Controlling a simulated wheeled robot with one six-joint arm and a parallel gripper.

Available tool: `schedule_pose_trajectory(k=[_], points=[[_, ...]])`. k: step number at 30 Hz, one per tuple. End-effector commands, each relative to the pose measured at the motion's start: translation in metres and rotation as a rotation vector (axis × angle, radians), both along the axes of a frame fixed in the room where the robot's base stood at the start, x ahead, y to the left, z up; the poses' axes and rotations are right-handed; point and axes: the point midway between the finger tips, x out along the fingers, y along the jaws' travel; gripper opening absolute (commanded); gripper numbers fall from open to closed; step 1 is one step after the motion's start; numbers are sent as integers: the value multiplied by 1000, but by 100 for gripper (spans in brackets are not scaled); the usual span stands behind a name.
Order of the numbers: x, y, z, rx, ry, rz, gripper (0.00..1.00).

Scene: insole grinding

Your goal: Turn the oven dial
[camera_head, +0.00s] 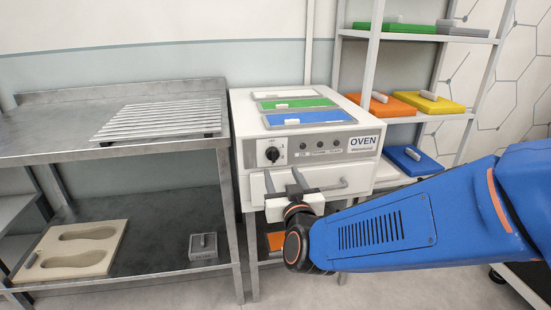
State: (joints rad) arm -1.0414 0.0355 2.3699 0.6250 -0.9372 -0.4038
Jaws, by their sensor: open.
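The oven (350,170) is a white box with a label reading "OVEN" on its front panel. Its dial (272,154) is a round black knob with a white mark, at the left of the panel. My gripper (284,181) is open, in front of the oven and just below the dial in the picture. Its fingers point toward the oven front, and I see nothing between them. It appears apart from the dial, though the depth gap is hard to judge. My gripper and wrist hide part of the oven's lower front and its handle (334,186).
Blue (325,117), green and white trays lie on the oven top. A metal table (60,145) with a slatted rack (160,117) stands at left. Shelves with coloured trays stand at right.

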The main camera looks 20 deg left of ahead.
Motion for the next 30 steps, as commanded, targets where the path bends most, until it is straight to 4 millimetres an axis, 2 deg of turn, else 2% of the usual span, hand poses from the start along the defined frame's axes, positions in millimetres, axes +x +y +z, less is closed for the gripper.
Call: schedule_pose_trajectory(k=[6, 15, 21, 30], points=[[35, 20, 0, -1, -1, -3, 51], [74, 44, 0, 0, 0, -2, 51], [87, 53, 0, 0, 0, 0, 51], [90, 55, 0, 0, 0, 0, 51]])
